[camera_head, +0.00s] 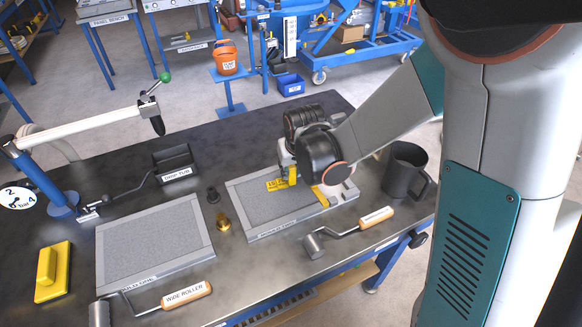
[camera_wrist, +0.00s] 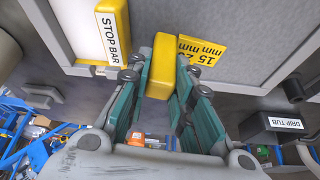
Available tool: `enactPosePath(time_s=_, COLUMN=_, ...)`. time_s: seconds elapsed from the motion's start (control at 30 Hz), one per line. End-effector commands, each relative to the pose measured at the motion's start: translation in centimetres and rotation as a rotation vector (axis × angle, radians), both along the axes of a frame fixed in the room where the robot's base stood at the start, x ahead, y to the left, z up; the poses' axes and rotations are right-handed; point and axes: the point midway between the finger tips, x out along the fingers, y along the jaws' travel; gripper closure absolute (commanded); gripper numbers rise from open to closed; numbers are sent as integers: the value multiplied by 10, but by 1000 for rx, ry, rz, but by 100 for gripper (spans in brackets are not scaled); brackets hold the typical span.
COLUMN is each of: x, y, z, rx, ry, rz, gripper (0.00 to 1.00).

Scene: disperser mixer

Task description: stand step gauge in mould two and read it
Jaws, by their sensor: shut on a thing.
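The yellow step gauge (camera_head: 277,184) is over the far side of mould two (camera_head: 247,237), the right-hand grey tray. In the wrist view its yellow grip (camera_wrist: 161,62) sits between the fingers, and its plate (camera_wrist: 203,49) shows markings of 15 and 20 mm. My gripper (camera_wrist: 158,85) is shut on the gauge's grip. The gauge looks roughly upright; I cannot tell whether its foot touches the grey fill. The fill level against the steps is not readable. A yellow stop bar (camera_wrist: 113,33) lies at the mould's side, partly hidden by my wrist in the head view.
The left mould (camera_head: 152,244), a yellow float (camera_head: 53,271), a wide roller (camera_head: 187,297), a smaller roller (camera_head: 376,217), a brass weight (camera_head: 223,223), a dark mug (camera_head: 405,171) and the drip tub (camera_head: 172,160) surround it. A lever arm (camera_head: 100,125) reaches over the table's left.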

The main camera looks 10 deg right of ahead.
Motion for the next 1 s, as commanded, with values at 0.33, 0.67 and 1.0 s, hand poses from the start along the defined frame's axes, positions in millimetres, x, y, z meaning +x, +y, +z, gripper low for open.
enactPosePath(time_s=0.33, x=0, y=0, z=-3, rx=0, ry=0, rz=0, gripper=100)
enactPosePath(time_s=0.67, x=0, y=0, z=-3, rx=0, ry=0, rz=0, gripper=55)
enactPosePath(time_s=1.0, x=-7, y=-1, z=13, rx=0, ry=0, rz=0, gripper=55)
